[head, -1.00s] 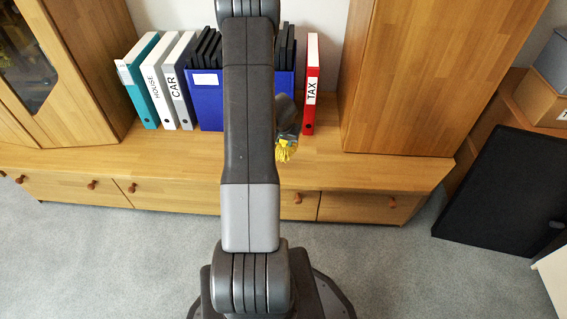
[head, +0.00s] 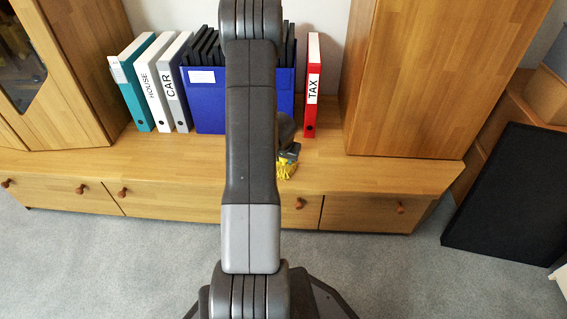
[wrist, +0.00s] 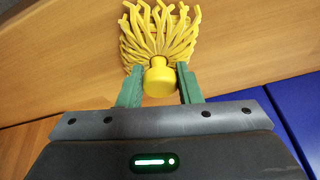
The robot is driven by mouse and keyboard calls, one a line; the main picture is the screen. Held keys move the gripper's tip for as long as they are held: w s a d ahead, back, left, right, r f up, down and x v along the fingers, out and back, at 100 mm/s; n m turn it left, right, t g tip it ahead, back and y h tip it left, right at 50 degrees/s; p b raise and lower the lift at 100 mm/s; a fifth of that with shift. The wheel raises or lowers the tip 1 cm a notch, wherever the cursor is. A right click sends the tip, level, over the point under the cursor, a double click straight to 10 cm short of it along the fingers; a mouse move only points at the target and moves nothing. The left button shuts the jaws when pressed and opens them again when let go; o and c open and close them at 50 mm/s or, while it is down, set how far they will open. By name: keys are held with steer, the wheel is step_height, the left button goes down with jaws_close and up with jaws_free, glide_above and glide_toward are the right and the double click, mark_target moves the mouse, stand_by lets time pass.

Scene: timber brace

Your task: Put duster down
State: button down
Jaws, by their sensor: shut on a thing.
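The yellow duster (wrist: 158,40) with stringy fibres and a round knob is between the green fingers of my gripper (wrist: 160,82) in the wrist view. My gripper is shut on the knob end, and the fibres point away from it. In the head view the duster (head: 286,170) shows just right of my arm, over the wooden cabinet top (head: 330,172). My gripper (head: 289,154) is partly hidden behind my arm there. I cannot tell whether the fibres touch the wood.
A blue box (head: 207,110) holding black folders stands behind my arm. Teal, HOUSE and CAR binders stand to its left, the red TAX binder (head: 312,88) to its right. Tall cabinets flank both sides. The cabinet top in front of the TAX binder is clear.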

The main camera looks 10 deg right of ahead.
steer(key=shift+f, duration=0.15)
steer(key=c, duration=1)
jaws_free()
steer(key=p+v, duration=0.7)
steer(key=v, duration=0.5)
steer(key=shift+r, duration=0.2)
steer(key=b+x, duration=0.7)
steer(key=x, duration=0.5)
steer(key=shift+f, duration=0.2)
steer(key=shift+r+p, duration=1.05)
steer(key=shift+r, duration=0.05)
